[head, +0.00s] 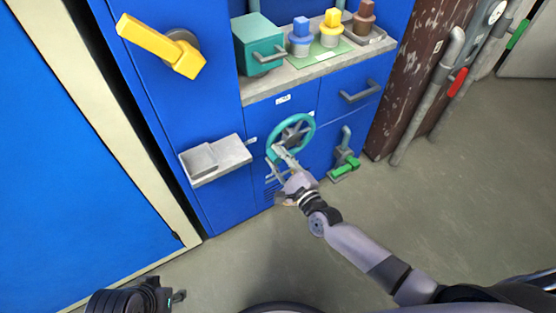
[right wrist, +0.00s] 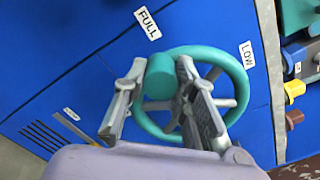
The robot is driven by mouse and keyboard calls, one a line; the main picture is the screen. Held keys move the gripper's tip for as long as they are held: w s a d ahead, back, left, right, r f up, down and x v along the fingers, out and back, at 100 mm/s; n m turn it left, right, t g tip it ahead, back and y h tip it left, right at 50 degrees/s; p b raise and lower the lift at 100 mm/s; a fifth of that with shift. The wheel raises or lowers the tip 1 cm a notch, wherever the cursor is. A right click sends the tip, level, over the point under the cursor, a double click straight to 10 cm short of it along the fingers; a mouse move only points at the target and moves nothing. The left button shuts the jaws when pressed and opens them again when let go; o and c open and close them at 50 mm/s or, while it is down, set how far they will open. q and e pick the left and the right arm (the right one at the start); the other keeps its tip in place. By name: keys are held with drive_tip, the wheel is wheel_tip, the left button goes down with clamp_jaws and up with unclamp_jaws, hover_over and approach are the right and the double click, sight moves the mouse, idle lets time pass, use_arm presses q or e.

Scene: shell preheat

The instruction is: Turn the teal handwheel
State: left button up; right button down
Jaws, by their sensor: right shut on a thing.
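The teal handwheel (head: 309,123) is mounted upright on the front of the blue cabinet, with a grey hub and spokes. It fills the middle of the right wrist view (right wrist: 212,54), with a teal knob (right wrist: 160,76) standing out from its rim. My right gripper (head: 280,154) is at the lower left of the wheel. In the right wrist view its two grey fingers (right wrist: 161,72) are on either side of the knob and shut on it.
A FULL label (right wrist: 147,23) and a LOW label (right wrist: 247,54) are by the wheel. A grey ledge (head: 215,160) juts out to its left, and a green-handled valve (head: 345,168) to its right. A yellow lever (head: 160,45) is above left. The floor in front is clear.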

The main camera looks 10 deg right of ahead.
drive_tip(key=shift+r+m, duration=0.15)
drive_tip(key=shift+m, duration=0.15)
drive_tip(key=c, duration=1.3)
unclamp_jaws()
drive_tip(key=shift+s+d, duration=0.1)
drive_tip(key=v, duration=1.1)
drive_tip(key=shift+s, duration=0.4)
drive_tip(key=shift+r, duration=0.1)
